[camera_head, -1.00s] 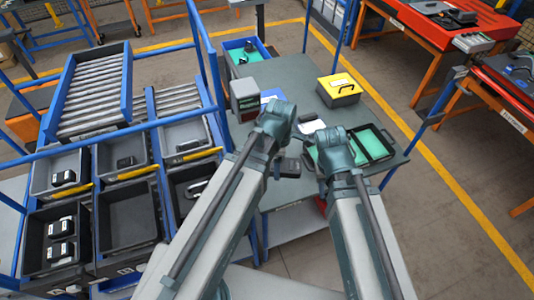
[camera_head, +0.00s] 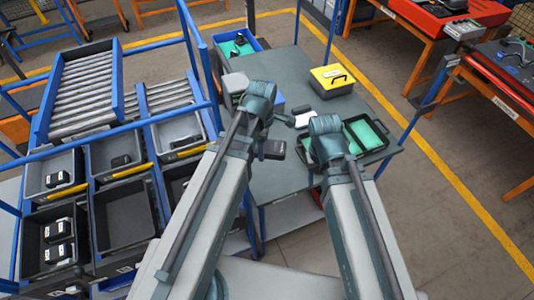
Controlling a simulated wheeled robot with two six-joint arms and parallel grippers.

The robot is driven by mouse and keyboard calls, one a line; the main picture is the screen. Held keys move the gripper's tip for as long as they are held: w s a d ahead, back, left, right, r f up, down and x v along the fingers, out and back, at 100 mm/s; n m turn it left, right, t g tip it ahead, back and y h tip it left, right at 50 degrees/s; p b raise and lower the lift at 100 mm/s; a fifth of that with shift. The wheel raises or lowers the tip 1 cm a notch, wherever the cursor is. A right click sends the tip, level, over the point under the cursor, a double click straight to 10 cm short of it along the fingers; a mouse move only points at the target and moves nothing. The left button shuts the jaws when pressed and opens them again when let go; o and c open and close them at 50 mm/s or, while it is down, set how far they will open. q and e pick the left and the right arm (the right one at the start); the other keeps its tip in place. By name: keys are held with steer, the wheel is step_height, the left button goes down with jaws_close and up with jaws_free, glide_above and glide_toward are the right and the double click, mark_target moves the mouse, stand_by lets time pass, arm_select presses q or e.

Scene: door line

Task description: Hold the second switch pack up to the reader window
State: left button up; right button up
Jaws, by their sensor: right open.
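Black packs with white labels sit in the left bins; one (camera_head: 58,178) is in an upper bin and two (camera_head: 58,230) are in the bin below. I cannot tell which is the second switch pack. A grey box (camera_head: 235,85), perhaps the reader, stands at the table's left edge; its window does not show clearly. My left gripper is mostly hidden by its wrist. A small dark block (camera_head: 272,149) shows beside that wrist; I cannot tell if it is held. My right gripper (camera_head: 312,146) is open over the table, near the tray, partly hidden by its wrist.
A yellow-topped case (camera_head: 331,79) stands on the grey table (camera_head: 290,72). A black tray with green lining (camera_head: 366,138) lies at its right edge. A blue bin (camera_head: 239,46) is at the far end. Blue rack posts (camera_head: 198,70) rise left of the table.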

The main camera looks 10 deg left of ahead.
arm_select(q)
steer(key=w+a, duration=0.3)
steer(key=w, duration=0.2)
steer(key=shift+w+a, duration=0.2)
steer(key=shift+a, duration=0.1)
steer(key=s+d, duration=0.6)
steer(key=s, duration=0.4)
steer(key=shift+d, duration=0.4)
